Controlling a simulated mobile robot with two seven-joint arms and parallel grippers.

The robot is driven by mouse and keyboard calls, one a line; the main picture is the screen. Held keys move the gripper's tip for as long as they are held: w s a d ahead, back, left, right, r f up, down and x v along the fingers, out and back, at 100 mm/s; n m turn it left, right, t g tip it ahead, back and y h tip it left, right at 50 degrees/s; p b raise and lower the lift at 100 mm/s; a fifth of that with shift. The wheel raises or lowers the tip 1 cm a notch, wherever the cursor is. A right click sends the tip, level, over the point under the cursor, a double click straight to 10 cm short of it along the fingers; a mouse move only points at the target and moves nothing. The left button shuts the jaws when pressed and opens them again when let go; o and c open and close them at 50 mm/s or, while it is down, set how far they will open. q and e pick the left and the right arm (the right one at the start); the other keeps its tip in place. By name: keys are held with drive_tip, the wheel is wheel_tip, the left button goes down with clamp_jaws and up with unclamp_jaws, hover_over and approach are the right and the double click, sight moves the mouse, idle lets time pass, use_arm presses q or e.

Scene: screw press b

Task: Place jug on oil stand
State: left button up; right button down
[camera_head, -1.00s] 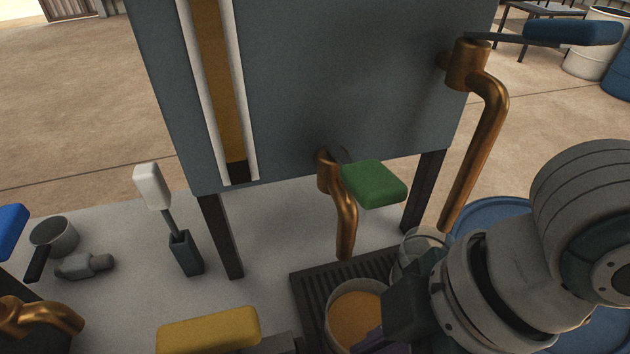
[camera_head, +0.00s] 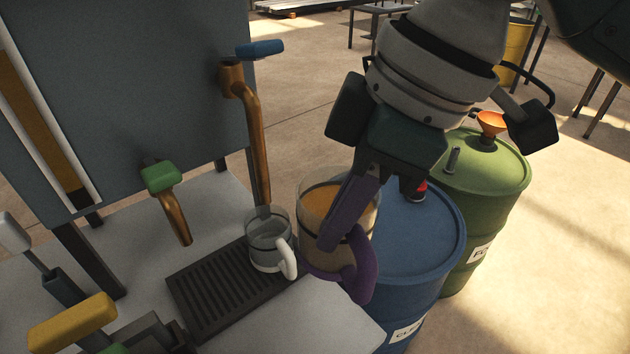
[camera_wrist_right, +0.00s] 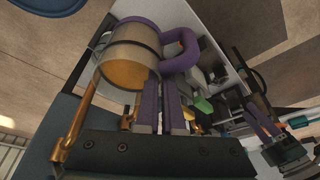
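A clear jug (camera_head: 312,255) with a purple handle (camera_head: 360,279) and orange-amber liquid is held in the air beside the table's right edge, in front of the blue drum. It also shows in the wrist view (camera_wrist_right: 128,48), with its handle (camera_wrist_right: 183,48) to the right. My right gripper (camera_head: 345,215) is shut on the jug near the handle side; the exact contact is hidden. What looks like my left gripper (camera_wrist_right: 263,120) is small at the right of the wrist view; its opening is unclear. I cannot tell which thing is the oil stand.
A second clear jug with a white handle (camera_head: 268,243) stands on the black drip grate (camera_head: 205,292). Copper taps with green (camera_head: 161,177) and blue (camera_head: 260,48) levers hang from the grey tank. A blue drum (camera_head: 420,285) and a green drum (camera_head: 478,190) with an orange funnel (camera_head: 490,123) stand right.

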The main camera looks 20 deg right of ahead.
drive_tip(key=shift+w+f+b, duration=0.15)
drive_tip(key=shift+f+b, duration=2.45)
drive_tip(key=shift+f, duration=7.1)
drive_tip(key=c, duration=1)
unclamp_jaws()
drive_tip(key=shift+c, duration=0.2)
